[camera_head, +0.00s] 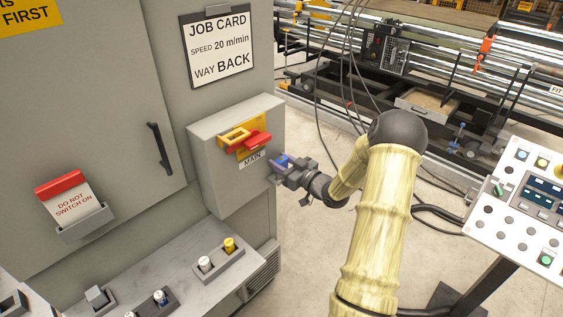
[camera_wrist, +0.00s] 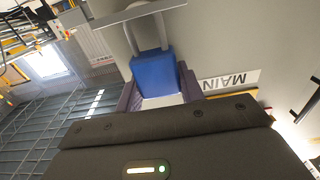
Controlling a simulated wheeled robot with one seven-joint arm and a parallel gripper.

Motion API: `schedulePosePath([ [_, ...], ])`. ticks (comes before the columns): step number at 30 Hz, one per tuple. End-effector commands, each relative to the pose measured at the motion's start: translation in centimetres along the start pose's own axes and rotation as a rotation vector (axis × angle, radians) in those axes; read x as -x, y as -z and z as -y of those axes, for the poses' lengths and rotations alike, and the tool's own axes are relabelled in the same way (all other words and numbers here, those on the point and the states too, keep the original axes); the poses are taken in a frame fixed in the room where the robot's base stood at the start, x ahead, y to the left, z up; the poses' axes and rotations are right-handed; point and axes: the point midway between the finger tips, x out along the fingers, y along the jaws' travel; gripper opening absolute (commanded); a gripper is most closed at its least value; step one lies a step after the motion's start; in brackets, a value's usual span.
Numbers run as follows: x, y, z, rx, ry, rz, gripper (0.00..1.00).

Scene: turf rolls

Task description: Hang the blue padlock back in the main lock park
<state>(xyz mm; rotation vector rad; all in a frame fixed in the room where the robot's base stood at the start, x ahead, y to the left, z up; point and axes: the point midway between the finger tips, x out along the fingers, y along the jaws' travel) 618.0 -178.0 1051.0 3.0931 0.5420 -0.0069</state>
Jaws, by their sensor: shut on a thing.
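The blue padlock (camera_head: 280,160) is at the front of the grey switch box, just right of the white MAIN label (camera_head: 252,160). In the wrist view the padlock (camera_wrist: 155,73) has its blue body between my two fingers, with its grey shackle pointing away. My gripper (camera_head: 285,166) is shut on the padlock body. A pale grey bar (camera_wrist: 135,14) crosses the shackle's far end in the wrist view; it may be part of the lock park. I cannot tell whether the shackle is around it or only in front of it.
A red handle (camera_head: 255,142) on a yellow plate sits above the MAIN label. A grey ledge (camera_head: 150,268) below holds white, yellow and blue-and-white items in trays. A DO NOT SWITCH ON card (camera_head: 70,208) is at left. A control panel (camera_head: 525,205) stands at right.

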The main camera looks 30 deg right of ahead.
Motion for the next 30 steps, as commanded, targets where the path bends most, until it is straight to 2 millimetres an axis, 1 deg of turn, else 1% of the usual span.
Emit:
schedulePosePath([
  [30, 0.0, -2.1, 0.0, 0.0, 0.0, -0.001, 0.13],
])
